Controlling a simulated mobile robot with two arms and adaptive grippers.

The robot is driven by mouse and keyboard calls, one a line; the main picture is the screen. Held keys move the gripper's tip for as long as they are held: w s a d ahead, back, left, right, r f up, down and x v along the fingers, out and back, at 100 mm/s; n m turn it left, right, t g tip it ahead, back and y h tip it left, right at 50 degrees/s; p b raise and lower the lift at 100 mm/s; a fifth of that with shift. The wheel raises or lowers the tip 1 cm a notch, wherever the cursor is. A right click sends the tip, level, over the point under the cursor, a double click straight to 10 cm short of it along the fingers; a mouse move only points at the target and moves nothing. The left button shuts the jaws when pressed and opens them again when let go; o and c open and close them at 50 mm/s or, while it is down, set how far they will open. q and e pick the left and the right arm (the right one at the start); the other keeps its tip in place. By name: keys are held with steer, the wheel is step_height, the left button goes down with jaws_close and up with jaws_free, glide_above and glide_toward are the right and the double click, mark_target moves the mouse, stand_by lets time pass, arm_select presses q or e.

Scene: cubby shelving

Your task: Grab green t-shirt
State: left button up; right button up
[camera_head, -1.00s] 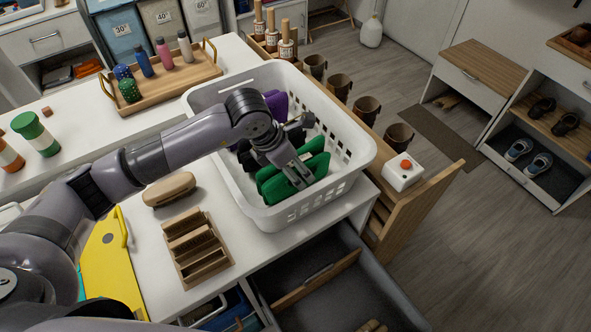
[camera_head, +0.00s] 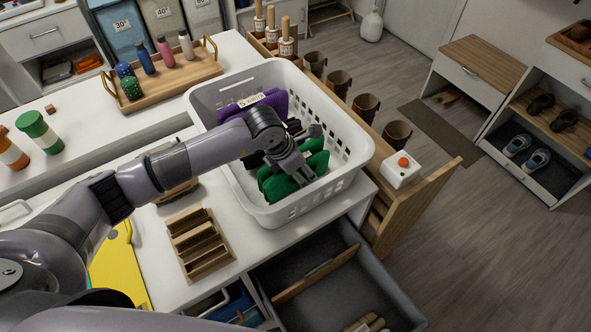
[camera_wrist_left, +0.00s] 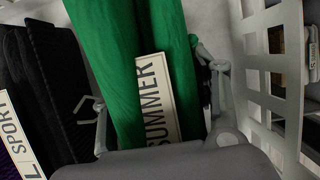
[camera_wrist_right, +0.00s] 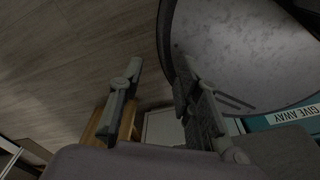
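The green t-shirt (camera_head: 283,187) is folded and stands in the white laundry basket (camera_head: 352,150), near its front right. My left gripper (camera_head: 303,172) reaches down into the basket over it. In the left wrist view the green t-shirt (camera_wrist_left: 108,60) rises in two folds between the spread fingers of my left gripper (camera_wrist_left: 150,100). A label reading SUMMER (camera_wrist_left: 156,95) is on it. The fingers look open around the shirt; firm contact is not clear. My right gripper (camera_wrist_right: 160,75) is empty, with its fingers apart, over the floor and a round grey surface.
A purple garment (camera_head: 255,104) and dark folded clothes (camera_wrist_left: 50,85) share the basket, left of the green shirt. The perforated basket wall (camera_wrist_left: 262,60) is close to my left gripper's right finger. An open drawer (camera_head: 335,285) is below. A white box with red button (camera_head: 402,168) stands right.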

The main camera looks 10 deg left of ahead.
arm_select(q)
steer(key=c, duration=0.9)
steer(key=shift+r, duration=0.1)
